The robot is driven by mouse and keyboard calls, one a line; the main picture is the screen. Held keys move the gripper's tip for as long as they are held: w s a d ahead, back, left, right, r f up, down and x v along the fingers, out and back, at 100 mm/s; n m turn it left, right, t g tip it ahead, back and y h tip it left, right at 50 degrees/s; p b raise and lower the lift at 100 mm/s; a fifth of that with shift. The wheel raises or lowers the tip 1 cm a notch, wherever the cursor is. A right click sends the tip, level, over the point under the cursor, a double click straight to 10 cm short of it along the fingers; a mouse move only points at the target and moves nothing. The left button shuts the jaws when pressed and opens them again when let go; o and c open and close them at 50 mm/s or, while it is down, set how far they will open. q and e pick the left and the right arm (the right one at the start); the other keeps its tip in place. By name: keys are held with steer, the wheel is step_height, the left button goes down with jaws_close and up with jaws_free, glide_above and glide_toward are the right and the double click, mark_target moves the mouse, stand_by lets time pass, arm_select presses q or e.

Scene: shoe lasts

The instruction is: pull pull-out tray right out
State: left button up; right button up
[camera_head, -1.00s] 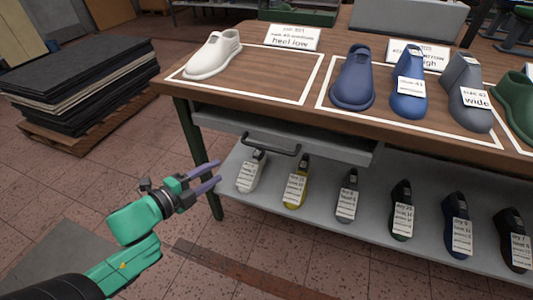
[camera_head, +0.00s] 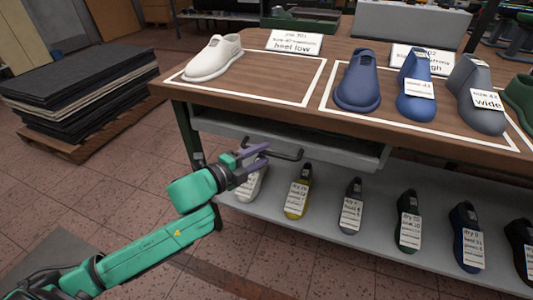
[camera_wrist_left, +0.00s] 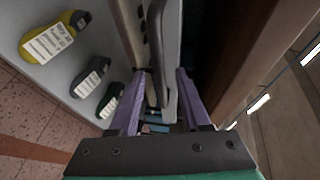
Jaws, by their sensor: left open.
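The pull-out tray (camera_head: 340,149) is a grey drawer under the wooden bench top. A dark bar handle (camera_head: 285,156) sits on its front, toward the left. My left gripper (camera_head: 262,158) is open at the left part of the handle, its purple fingers pointing to the right. In the left wrist view the handle (camera_wrist_left: 168,60) runs between the two spread fingers of the gripper (camera_wrist_left: 160,105). I cannot tell whether either finger touches it. My right gripper is out of view.
Several tagged shoe lasts, such as a yellow one (camera_head: 299,190), stand on the lower grey shelf (camera_head: 335,235) beneath the tray. More lasts (camera_head: 357,82) stand on the bench top (camera_head: 305,105). A stack of dark sheets (camera_head: 75,95) lies at left. The floor in front is clear.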

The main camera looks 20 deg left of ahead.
arm_select(q)
steer(key=shift+x, duration=1.2)
jaws_close()
stand_by(0.5)
